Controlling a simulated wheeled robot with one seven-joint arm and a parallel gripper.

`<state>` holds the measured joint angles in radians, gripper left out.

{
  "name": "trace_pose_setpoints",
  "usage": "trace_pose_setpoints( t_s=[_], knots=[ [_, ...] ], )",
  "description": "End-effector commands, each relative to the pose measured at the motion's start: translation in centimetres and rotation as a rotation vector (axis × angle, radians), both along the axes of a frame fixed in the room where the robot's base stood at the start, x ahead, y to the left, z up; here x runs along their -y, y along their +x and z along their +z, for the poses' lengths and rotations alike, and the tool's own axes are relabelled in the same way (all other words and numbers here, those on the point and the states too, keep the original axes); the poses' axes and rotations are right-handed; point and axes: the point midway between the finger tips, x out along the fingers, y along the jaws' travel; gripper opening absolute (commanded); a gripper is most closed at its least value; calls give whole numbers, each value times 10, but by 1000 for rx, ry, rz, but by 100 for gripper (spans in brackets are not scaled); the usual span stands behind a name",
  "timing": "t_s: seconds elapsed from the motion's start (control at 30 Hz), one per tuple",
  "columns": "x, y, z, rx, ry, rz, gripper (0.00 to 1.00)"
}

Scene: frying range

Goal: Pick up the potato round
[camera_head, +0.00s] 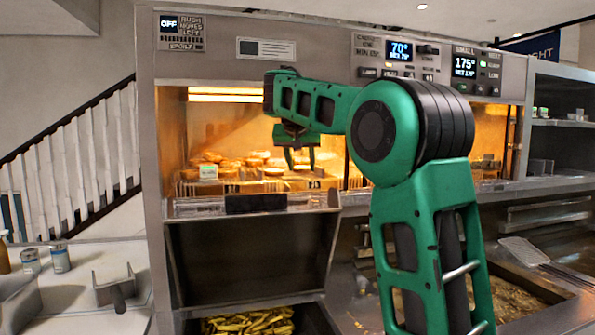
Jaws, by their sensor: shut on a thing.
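My gripper (301,162) points down inside the lit warming cabinet, at the front of my green arm, just above a tray of golden rounds. Its fingers are shut on a potato round, which is too small and too close to the other rounds to make out clearly. Several potato rounds (230,164) lie in the tray to the left of and behind the fingers. My arm hides the right part of the tray.
A metal ledge (185,208) and a dark block (256,203) run along the cabinet front. Below is an open bin of yellow fries (248,322). The fryer (520,300) is at right; a counter with cans (60,258) is at left.

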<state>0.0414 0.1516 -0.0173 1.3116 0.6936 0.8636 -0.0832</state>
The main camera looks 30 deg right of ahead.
Motion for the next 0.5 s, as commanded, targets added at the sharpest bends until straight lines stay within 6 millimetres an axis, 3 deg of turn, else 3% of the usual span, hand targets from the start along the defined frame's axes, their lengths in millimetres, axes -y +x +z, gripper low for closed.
trace_pose_setpoints(
  t_s=[0.27, 0.5],
  knots=[
    [-3, 2, 37, 5, 0, 3, 31],
    [-42, -25, 62, 4, 1, 6, 31]
  ],
)
